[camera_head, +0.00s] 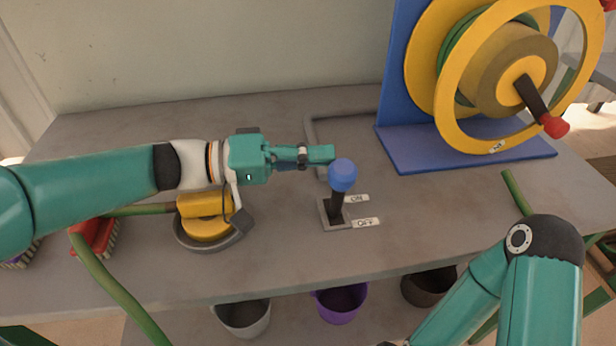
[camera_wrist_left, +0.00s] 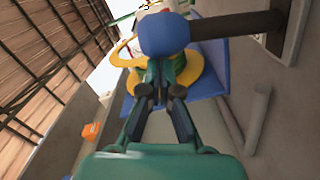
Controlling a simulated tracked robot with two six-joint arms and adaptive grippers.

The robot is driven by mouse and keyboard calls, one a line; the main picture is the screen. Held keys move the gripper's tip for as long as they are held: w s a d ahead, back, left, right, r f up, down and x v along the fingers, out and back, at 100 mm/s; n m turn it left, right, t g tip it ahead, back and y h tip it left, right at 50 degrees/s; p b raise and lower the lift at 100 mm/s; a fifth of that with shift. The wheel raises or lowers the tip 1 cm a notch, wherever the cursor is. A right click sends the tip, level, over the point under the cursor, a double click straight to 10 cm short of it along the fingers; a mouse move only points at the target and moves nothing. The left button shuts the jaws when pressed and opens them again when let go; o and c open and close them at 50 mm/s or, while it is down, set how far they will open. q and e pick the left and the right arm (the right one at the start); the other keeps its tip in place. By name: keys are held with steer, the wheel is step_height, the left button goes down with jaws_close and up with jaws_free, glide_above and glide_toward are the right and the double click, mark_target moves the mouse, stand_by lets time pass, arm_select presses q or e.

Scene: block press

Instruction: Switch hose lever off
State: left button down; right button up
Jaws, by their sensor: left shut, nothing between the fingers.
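The hose lever has a blue knob (camera_head: 342,175) on a black shaft and stands in a grey base plate (camera_head: 334,214). An ON label (camera_head: 357,198) and an OFF label (camera_head: 366,222) lie to its right. The shaft leans slightly toward the back, the ON side. My left gripper (camera_head: 328,154) is shut and empty, its tips just behind and left of the knob. In the left wrist view, the knob (camera_wrist_left: 164,34) is just beyond the shut fingertips (camera_wrist_left: 163,78); I cannot tell whether they touch. My right gripper is out of view.
A hose reel with a yellow wheel (camera_head: 450,125) and blue base (camera_head: 405,157) stands at the back right. A yellow object in a grey round dish (camera_head: 207,247) sits below my left wrist. Several buckets, one purple (camera_head: 340,303), stand below the table's front edge.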

arm_select(q)
steer(key=shift+s+d+f+m+b, duration=0.15)
steer(key=shift+s+m+b, duration=0.65)
steer(key=shift+b, duration=0.65)
steer(key=shift+s+d+f+m+b, duration=0.15)
steer(key=shift+s+m+b, duration=0.35)
steer(key=shift+s+b, duration=0.7)
steer(key=shift+w+b, duration=0.15)
steer(key=shift+b, duration=0.15)
steer(key=shift+d, duration=0.1)
glide_toward(331, 178)
steer(key=a, duration=0.3)
steer(key=shift+a+r, duration=0.15)
steer(key=shift+r, duration=0.1)
